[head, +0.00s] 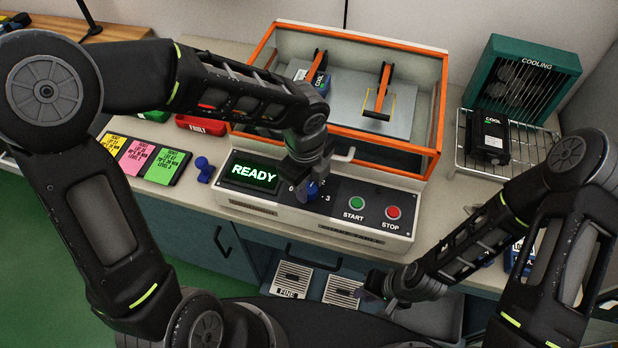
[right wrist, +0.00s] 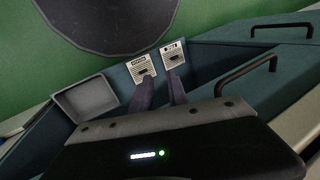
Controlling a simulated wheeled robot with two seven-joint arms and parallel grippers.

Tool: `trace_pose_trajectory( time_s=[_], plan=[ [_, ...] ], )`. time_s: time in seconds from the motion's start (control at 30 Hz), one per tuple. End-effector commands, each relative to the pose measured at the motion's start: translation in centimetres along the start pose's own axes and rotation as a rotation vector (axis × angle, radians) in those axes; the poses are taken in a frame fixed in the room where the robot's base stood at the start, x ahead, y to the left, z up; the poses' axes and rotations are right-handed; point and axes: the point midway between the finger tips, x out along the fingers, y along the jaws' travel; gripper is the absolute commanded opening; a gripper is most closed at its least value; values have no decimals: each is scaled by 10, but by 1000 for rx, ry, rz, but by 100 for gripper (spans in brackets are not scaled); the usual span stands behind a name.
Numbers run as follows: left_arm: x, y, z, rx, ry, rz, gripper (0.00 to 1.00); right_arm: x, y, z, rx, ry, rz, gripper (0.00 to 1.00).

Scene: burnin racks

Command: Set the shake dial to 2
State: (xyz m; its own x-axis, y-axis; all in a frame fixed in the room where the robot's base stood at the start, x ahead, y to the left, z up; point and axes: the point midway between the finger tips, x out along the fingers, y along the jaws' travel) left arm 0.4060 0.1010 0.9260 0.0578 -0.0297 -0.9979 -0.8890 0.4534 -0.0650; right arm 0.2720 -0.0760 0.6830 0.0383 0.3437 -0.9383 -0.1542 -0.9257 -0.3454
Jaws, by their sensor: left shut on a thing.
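My left gripper (head: 308,184) reaches down from above and is shut on the knob. The display (head: 254,174) left of it reads READY. My right gripper (head: 366,287) hangs low in front of the counter, away from the panel. In the right wrist view its two fingers (right wrist: 161,91) stand apart with nothing between them.
Green START (head: 357,203) and red STOP (head: 393,212) buttons sit right of the dial. A small blue knob-like piece (head: 203,168) and a card board (head: 146,158) lie to the left. A wire rack (head: 525,150) and green COOLING unit (head: 536,58) stand at right.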

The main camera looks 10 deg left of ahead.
Motion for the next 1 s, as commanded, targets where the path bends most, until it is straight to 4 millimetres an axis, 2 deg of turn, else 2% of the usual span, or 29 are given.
trace_pose_trajectory(
  time_s=[0.1, 0.4, 0.97, 1.0],
  plan=[
    [-4, -1, 0, 95, 7, -2, 0, -10, -3, 1, 2, -2, 3, 20],
    [-2, -1, 0, 266, 17, -2, 0, -21, -6, 2, 5, -6, 7, 20],
    [-1, -1, 1, 313, 20, -3, 0, -24, -6, 2, 5, -8, 8, 20],
    [-1, -1, 1, 313, 20, -3, 34, -24, -6, 2, 5, -8, 8, 20]
  ],
)
